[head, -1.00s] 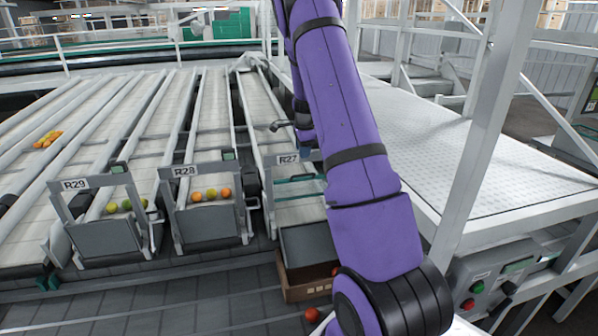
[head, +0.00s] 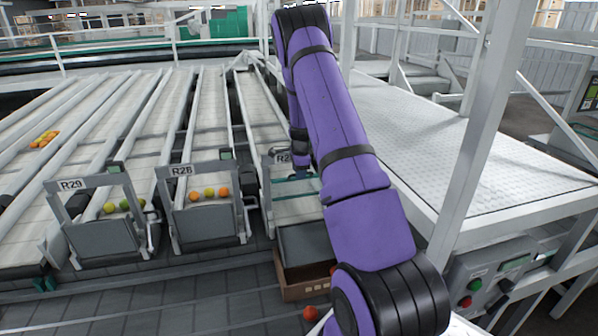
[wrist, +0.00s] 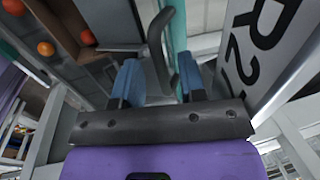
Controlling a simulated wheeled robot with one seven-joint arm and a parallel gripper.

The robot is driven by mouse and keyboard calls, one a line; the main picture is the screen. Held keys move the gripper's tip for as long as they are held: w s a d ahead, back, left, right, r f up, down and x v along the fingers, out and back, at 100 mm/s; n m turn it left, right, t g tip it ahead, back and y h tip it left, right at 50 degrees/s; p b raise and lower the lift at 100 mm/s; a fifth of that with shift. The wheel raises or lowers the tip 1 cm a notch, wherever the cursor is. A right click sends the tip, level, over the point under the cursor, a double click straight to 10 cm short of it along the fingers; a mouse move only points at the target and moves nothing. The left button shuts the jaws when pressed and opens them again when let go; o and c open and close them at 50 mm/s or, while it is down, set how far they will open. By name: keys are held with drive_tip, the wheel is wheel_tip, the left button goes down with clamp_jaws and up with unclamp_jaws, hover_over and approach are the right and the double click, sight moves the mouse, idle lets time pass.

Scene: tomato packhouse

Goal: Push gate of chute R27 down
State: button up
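Chute R27 is the rightmost chute in the head view; its label (head: 281,158) is partly covered by my arm. Below it are a teal-edged crosspiece (head: 285,184) and a dark grey panel (head: 305,243) above a cardboard box. I cannot tell from these which position the gate is in. My gripper (head: 303,172) is by the label, mostly hidden behind my arm. In the wrist view my gripper (wrist: 158,88) has its blue fingers apart. A curved grey handle (wrist: 155,42) reaches between them; contact is unclear. The R27 label (wrist: 265,40) shows close on the right.
Chutes R28 (head: 181,170) and R29 (head: 72,184) stand to the left, with fruit behind their grey panels. The cardboard box (head: 305,292) stands below R27, with a tomato (head: 310,313) near it. A white post (head: 478,130) and platform (head: 440,150) are right of my arm.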

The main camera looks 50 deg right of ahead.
drive_tip(key=shift+c, duration=0.5)
clamp_jaws()
drive_tip(key=shift+f, duration=0.3)
wheel_tip(320, 180, down, 8)
drive_tip(key=shift+f, duration=0.15)
drive_tip(key=shift+s, duration=0.1)
drive_tip(key=shift+o, duration=0.5)
unclamp_jaws()
drive_tip(key=shift+f, duration=0.1)
wheel_tip(320, 180, up, 11)
drive_tip(key=s+a, duration=0.1)
drive_tip(key=shift+s+f, duration=0.15)
drive_tip(key=shift+s, duration=0.15)
